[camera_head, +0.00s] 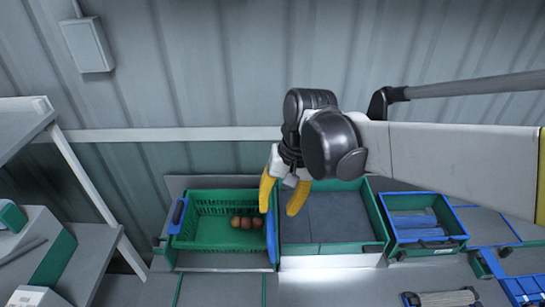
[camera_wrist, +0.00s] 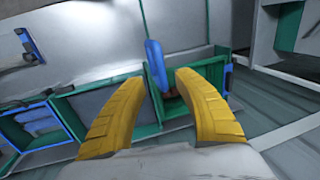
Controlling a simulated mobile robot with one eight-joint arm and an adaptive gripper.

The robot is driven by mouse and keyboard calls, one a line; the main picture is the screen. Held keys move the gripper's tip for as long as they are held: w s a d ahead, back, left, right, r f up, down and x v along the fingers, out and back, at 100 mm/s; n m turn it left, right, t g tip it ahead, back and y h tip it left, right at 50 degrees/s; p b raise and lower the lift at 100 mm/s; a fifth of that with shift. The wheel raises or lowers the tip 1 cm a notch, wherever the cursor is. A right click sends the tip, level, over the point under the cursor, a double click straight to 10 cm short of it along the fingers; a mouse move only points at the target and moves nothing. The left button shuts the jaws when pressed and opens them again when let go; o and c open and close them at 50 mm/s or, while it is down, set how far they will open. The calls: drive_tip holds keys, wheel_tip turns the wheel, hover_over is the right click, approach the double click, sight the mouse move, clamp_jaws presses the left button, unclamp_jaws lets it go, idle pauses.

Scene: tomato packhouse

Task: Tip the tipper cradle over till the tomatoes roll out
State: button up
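The green crate-like cradle (camera_head: 205,240) stands upright and level at the left in the head view. Several red-brown tomatoes (camera_head: 246,221) lie in its right part. A blue bar (camera_head: 271,240) runs along its right side, and a shorter blue handle (camera_head: 178,214) is on its left. My gripper (camera_head: 278,213) has its yellow fingers spread above the cradle's right side. In the wrist view the blue bar (camera_wrist: 154,60) shows between the open fingers (camera_wrist: 157,77), apparently beyond their tips. I cannot tell whether they touch it. The tomatoes are mostly hidden there.
A grey-floored tray with green walls (camera_head: 370,215) adjoins the cradle on the right and looks empty. Further right is a green bin with a blue rim (camera_head: 463,237) holding blue items. A corrugated wall (camera_head: 220,80) stands behind. A white-legged table (camera_head: 80,170) is at left.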

sight(271, 226)
drive_tip(key=f, duration=0.2)
drive_tip(key=a+f, duration=0.1)
drive_tip(key=f, duration=0.5)
drive_tip(key=shift+w+a, duration=0.1)
drive_tip(key=shift+a, duration=0.25)
clamp_jaws()
